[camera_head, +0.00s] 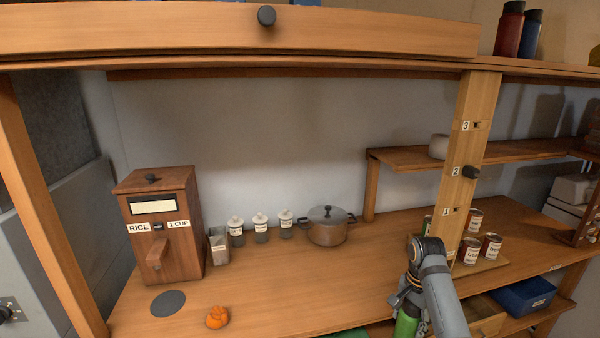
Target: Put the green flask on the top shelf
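The green flask (407,324) is upright at the bottom edge of the head view, right of centre, with its lower part cut off by the frame. My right gripper (404,302) comes in from the lower right and is closed around the flask's upper part; its arm hides some of the fingers. The top shelf (555,70) runs along the upper right, behind a wide wooden front board (180,30) with a black knob. A red flask (509,30) and a blue flask (531,34) stand on the shelf at the upper right. My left gripper is not in view.
A post (478,110) marked 1, 2, 3 with a black knob stands behind my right arm. Cans (490,247) stand near its foot. A pot (327,226), jars (260,222) and rice box (160,220) line the counter. Its front middle is clear.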

